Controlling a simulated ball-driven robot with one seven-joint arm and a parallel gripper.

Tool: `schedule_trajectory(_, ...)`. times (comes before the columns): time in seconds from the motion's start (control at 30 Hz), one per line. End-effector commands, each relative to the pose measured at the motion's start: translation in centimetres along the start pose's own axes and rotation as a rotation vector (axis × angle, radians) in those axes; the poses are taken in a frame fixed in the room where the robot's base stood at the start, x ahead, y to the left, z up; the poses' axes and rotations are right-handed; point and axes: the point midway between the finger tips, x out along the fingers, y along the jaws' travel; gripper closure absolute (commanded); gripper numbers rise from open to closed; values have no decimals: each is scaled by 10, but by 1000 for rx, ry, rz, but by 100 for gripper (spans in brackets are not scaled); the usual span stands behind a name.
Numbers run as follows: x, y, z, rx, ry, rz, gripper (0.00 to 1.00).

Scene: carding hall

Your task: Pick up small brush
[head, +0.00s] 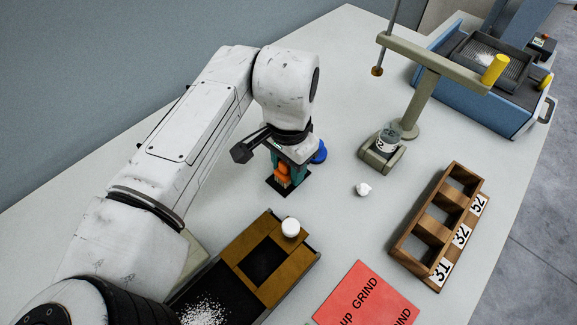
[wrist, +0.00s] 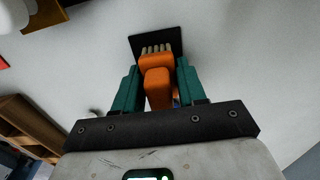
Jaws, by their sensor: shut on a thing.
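The small brush (head: 283,173) has an orange handle and stands upright, bristles down, over a dark square pad (head: 272,184) on the table. In the wrist view the orange brush (wrist: 157,80) sits between the two green fingers, with pale bristles towards the black pad (wrist: 148,42). My gripper (head: 288,163) is shut on the brush's handle. I cannot tell whether the bristles touch the pad. The upper part of the handle is hidden by the gripper.
A blue round thing (head: 319,153) stands close behind my gripper. A wooden tray with a dark opening (head: 245,240) and a white knob is in front. A wooden rack (head: 448,255), a red mat (head: 350,310) and a stand with a jar (head: 388,139) lie to the right.

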Motion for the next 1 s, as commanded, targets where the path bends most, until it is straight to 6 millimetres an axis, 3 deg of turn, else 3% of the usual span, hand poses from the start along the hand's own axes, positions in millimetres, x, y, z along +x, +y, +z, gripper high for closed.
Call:
schedule_trajectory(0.37,-2,0,0,0,1,0,92)
schedule_trajectory(0.53,-14,0,0,0,2,-1,92)
schedule_trajectory(0.67,-36,1,3,1,4,-1,92)
schedule_trajectory(0.9,-90,28,40,1,4,-3,92)
schedule_trajectory(1.0,-100,43,61,0,3,-2,92)
